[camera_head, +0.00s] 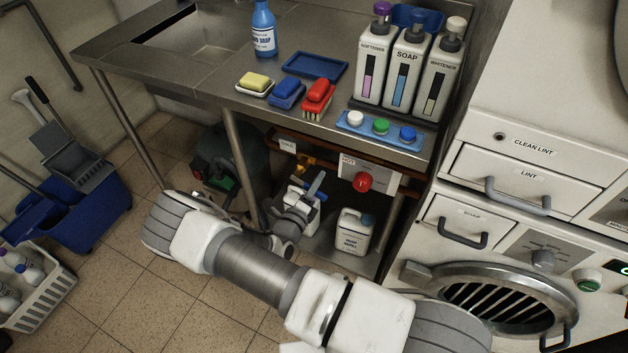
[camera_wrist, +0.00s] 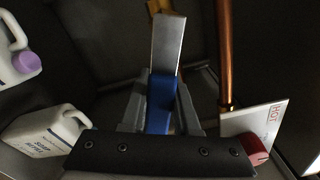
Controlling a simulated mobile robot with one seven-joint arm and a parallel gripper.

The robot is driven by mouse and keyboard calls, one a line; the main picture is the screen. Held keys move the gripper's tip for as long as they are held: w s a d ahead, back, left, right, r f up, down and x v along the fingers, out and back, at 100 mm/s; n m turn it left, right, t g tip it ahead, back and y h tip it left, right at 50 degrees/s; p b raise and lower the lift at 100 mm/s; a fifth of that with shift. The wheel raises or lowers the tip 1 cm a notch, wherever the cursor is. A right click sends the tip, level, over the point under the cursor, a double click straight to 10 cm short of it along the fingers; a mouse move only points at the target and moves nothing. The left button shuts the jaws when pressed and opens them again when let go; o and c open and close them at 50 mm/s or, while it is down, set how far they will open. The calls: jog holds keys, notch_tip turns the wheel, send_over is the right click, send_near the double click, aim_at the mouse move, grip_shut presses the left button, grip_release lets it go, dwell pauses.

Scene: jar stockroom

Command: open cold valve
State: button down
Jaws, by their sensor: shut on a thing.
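The cold valve lever has a blue grip (camera_wrist: 160,103) and a bare metal bar (camera_wrist: 168,42) in the wrist view. Its blue end also shows in the head view (camera_head: 317,184), under the sink counter. Yellow valve parts (camera_head: 304,163) lie just behind it, near a small white label (camera_head: 287,146). My gripper (camera_wrist: 161,112) is shut on the blue grip, with one finger on each side. In the head view my gripper (camera_head: 304,203) is partly hidden by my own wrist. The lever's pivot is not clearly visible.
A red knob (camera_head: 362,182) on a white HOT plate (camera_head: 349,165) is to the right of the lever. A copper pipe (camera_wrist: 226,50) runs beside it. White soap refill jugs (camera_head: 353,232) stand below. A metal table leg (camera_head: 245,165) is left of my gripper.

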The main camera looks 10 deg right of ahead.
jog(key=shift+s+d+r+n+p, duration=0.1)
jog(key=shift+r+n+p, duration=0.4)
jog(key=shift+n, duration=0.55)
jog(key=shift+s+d+r+n+p, duration=0.1)
jog(key=shift+r+n+p, duration=0.35)
jog(key=shift+n, duration=0.6)
jog(key=shift+r, duration=0.15)
jog(key=c, duration=0.6)
grip_release()
jog(key=shift+c, duration=0.2)
jog(key=p+v, duration=0.1)
jog(key=v, duration=1.6)
jog(key=shift+s, duration=0.2)
jog(key=shift+a, duration=0.1)
